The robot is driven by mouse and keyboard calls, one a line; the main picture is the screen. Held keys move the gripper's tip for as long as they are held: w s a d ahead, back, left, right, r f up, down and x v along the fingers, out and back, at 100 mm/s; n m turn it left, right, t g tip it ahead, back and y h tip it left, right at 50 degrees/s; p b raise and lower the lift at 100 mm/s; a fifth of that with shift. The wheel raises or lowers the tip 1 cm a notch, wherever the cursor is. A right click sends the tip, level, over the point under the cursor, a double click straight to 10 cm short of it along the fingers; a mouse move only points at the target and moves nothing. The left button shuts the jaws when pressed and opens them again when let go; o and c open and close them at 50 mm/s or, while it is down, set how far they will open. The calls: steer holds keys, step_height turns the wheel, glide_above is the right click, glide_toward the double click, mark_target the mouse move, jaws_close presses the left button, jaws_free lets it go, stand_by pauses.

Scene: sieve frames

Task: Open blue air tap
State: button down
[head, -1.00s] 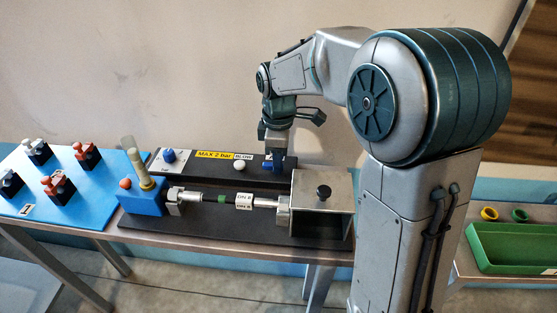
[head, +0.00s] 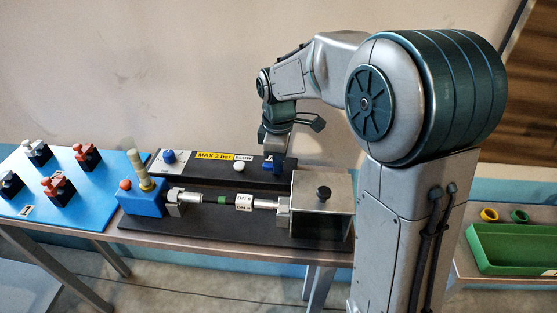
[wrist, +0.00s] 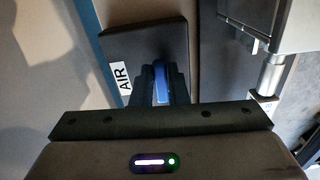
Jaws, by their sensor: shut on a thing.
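The blue air tap (wrist: 161,82) shows in the wrist view as a narrow blue handle between my two dark fingers, beside a white AIR label (wrist: 124,78). My gripper (wrist: 160,80) is shut on it. In the head view my gripper (head: 277,160) points down at the right end of the black panel (head: 215,175), and a bit of blue shows at its tip. The fingers hide most of the tap, so its exact angle is hard to read.
A horizontal pipe run (head: 222,199) lies before the panel. A blue knob (head: 169,156) and a white button (head: 239,164) sit on the panel. A green tray (head: 510,245) is far right.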

mark_target(272, 176)
steer(key=m, duration=0.4)
steer(key=shift+s+a+m, duration=0.15)
steer(key=shift+s+m, duration=0.15)
steer(key=shift+m, duration=0.1)
steer(key=m, duration=0.4)
steer(key=shift+s+a+m+p, duration=0.15)
steer(key=shift+a+m+p, duration=0.05)
steer(key=shift+m+p, duration=0.1)
steer(key=m, duration=0.4)
steer(key=shift+s+a, duration=0.1)
steer(key=shift+a, duration=0.2)
steer(key=shift+a+m, duration=0.2)
steer(key=shift+m, duration=1.8)
steer(key=c, duration=1.4)
jaws_free()
steer(key=shift+c, duration=0.2)
steer(key=shift+r, duration=0.1)
step_height(272, 176, up, 14)
steer(key=p, duration=0.1)
